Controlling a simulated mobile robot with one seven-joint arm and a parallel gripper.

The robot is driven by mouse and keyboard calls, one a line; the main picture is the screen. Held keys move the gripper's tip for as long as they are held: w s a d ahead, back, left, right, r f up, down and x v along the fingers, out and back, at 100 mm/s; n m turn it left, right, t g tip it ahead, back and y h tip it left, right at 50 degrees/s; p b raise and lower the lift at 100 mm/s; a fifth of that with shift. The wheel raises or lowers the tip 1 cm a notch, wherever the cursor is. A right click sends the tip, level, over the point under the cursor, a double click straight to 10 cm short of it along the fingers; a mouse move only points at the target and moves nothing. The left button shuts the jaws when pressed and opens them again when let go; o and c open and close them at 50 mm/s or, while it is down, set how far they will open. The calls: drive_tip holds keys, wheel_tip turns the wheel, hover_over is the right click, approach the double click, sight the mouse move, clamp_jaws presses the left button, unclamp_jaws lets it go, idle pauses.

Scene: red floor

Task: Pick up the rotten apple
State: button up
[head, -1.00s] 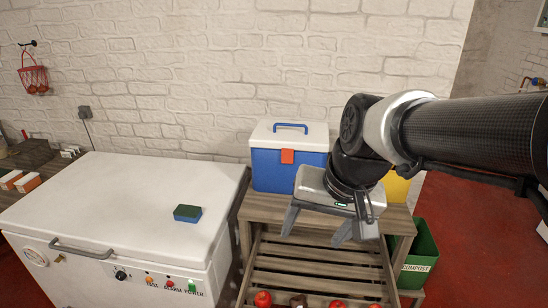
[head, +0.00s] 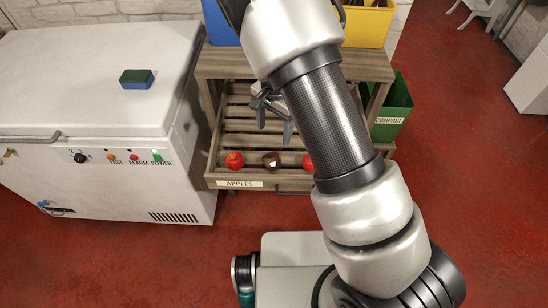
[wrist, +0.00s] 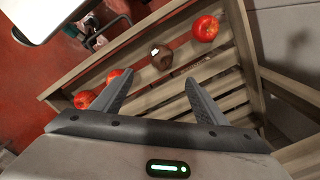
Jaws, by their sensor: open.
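The rotten apple (head: 271,160) is dark brown with a pale patch and lies at the front of the slatted wooden shelf labelled APPLES. In the wrist view the rotten apple (wrist: 161,57) shows just beyond my fingertips, between their lines. My gripper (head: 275,122) is open and empty above the slats, behind the apple in the head view, partly hidden by my arm. Both fingers of my gripper (wrist: 160,78) are spread apart in the wrist view, not touching the apple.
A red apple (head: 234,160) lies left of the rotten one and another red apple (head: 307,162) right of it. The wooden shelf's front rail (head: 240,184) borders them. A white freezer (head: 90,90) stands left, a green compost bin (head: 392,110) right.

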sight(272, 157)
drive_tip(key=f+b, duration=0.1)
drive_tip(key=f, duration=0.9)
drive_tip(key=f+b, duration=0.1)
drive_tip(key=f, duration=0.4)
drive_tip(key=shift+w+a+f+b, duration=0.1)
drive_tip(key=shift+w+a+b, duration=0.05)
drive_tip(key=shift+a+b, duration=0.2)
